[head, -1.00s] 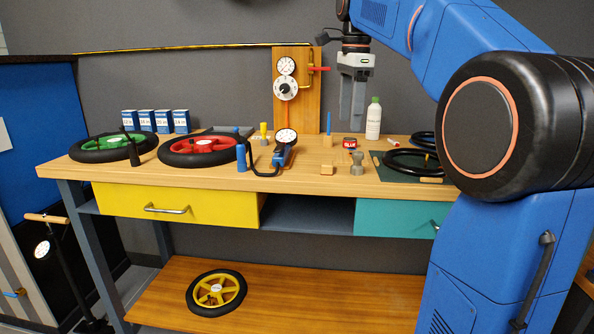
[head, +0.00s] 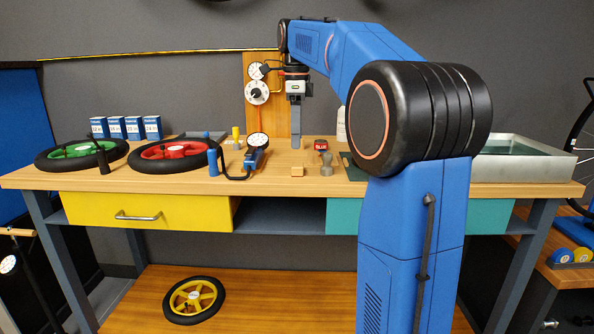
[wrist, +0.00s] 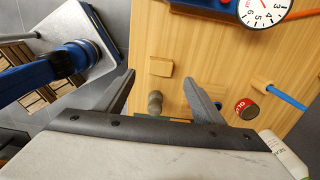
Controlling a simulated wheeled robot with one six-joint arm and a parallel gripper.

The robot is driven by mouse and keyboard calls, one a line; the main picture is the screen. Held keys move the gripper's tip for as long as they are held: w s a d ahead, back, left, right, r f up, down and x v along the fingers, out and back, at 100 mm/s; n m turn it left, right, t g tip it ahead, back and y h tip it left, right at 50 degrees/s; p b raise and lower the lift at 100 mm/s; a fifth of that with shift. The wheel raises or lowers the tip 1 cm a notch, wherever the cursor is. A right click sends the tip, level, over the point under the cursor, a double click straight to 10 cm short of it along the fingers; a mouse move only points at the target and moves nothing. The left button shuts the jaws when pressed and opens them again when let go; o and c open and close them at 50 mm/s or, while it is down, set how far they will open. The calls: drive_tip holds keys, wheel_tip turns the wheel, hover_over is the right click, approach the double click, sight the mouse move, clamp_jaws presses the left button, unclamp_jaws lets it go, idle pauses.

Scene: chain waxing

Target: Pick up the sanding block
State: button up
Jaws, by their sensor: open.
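A small tan block (head: 297,172), which I take to be the sanding block, lies on the wooden workbench (head: 120,179) near its front edge. In the wrist view the block (wrist: 161,67) shows whole, between and slightly beyond the fingertips. My gripper (head: 296,147) points down above the bench, behind the block in the head view. In the wrist view my gripper (wrist: 159,76) is open, its two fingers spread with nothing held between them.
A grey-brown knobbed cylinder (wrist: 155,103) stands close to the block. A red tin (wrist: 246,108), a white bottle (wrist: 285,150) and a blue-handled tool (wrist: 287,97) are to the right. The pressure gauge (head: 257,142) and red wheel (head: 174,151) are left; bare wood surrounds the block.

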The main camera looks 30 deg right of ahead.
sight(298, 164)
drive_tip(key=shift+d+f, duration=0.2)
drive_tip(key=shift+f, duration=4.15)
drive_tip(key=c, duration=1.1)
drive_tip(key=shift+r, duration=0.15)
wheel_tip(298, 164, up, 10)
drive_tip(key=shift+f, duration=0.1)
